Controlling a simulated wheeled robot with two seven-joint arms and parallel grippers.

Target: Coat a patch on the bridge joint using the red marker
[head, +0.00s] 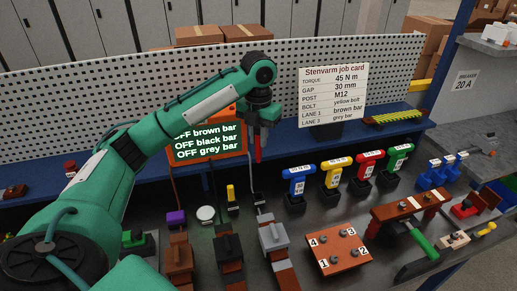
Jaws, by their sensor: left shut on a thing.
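My left gripper (261,124) is shut on the red marker (258,149), which hangs upright, tip down, in front of the blue shelf and above the dark bench. My right gripper is not in view.
Blue, yellow, red and green labelled tools (331,176) stand in a row at the middle right. A numbered copper plate (337,250) lies in front of them. Breakers on bars (228,248) stand at front centre. A job card (333,94) and a lit screen (206,142) stand behind.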

